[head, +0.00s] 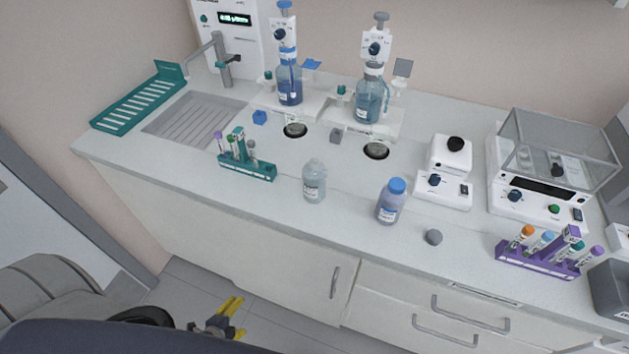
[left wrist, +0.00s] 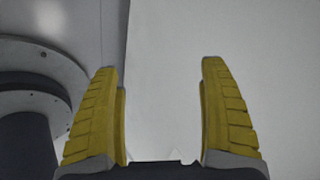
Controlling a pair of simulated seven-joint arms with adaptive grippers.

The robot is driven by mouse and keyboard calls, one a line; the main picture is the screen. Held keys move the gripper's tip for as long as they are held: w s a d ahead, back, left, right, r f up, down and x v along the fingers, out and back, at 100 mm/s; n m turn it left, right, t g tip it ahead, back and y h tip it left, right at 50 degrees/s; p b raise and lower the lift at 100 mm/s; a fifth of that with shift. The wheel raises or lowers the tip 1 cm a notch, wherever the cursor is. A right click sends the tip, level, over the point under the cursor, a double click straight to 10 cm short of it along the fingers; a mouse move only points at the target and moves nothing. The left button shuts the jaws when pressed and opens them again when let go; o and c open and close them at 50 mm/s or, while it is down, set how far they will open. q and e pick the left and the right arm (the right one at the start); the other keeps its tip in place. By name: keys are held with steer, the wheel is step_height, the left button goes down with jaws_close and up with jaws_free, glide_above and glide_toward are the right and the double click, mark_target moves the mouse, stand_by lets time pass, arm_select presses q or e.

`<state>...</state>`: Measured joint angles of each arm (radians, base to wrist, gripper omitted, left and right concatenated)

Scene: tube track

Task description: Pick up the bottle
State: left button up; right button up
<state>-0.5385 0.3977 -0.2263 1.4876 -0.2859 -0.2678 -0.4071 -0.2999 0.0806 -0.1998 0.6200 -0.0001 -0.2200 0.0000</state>
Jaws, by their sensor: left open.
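A clear bottle (head: 314,181) without a blue cap stands upright near the middle of the counter's front. A blue-capped bottle (head: 391,201) with purplish contents stands upright to its right. A grey round cap (head: 433,237) lies on the counter right of the blue-capped bottle. My left gripper (head: 232,306) has yellow fingers and is low in front of the cabinet, below the counter and well away from both bottles. In the left wrist view its fingers (left wrist: 163,90) are apart with nothing between them. My right gripper is in neither view.
A teal tube rack (head: 248,170) stands left of the clear bottle, and a purple tube rack (head: 537,262) stands far right. Two dispenser bottles (head: 289,88) (head: 368,97) stand behind. The counter (head: 240,196) is bare along its front edge left of the clear bottle.

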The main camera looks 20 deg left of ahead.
arm_select(q)
steer(key=w+d+r+m+t+h, duration=0.1)
steer(key=w+d+r+m+t, duration=0.2)
steer(key=r, duration=0.5)
steer(key=w+d+r+m+h, duration=0.1)
steer(key=w+d+r+m, duration=0.1)
steer(key=w+r+m, duration=0.4)
steer(key=m+t+h, duration=0.3)
steer(key=m+t, duration=0.3)
steer(key=m, duration=0.7)
glide_toward(307, 185)
steer(key=s, duration=0.4)
steer(key=w+m, duration=0.1)
steer(key=w, duration=0.2)
steer(key=w+d+m, duration=0.1)
steer(key=w, duration=0.3)
steer(key=w+d, duration=0.1)
steer(key=w, duration=0.2)
steer(key=shift+w+d+m, duration=0.2)
steer(key=shift+w+m, duration=0.2)
steer(key=shift+x, duration=2.85)
steer(key=shift+a+f, duration=0.1)
steer(key=c, duration=1.3)
steer(key=shift+c, duration=0.2)
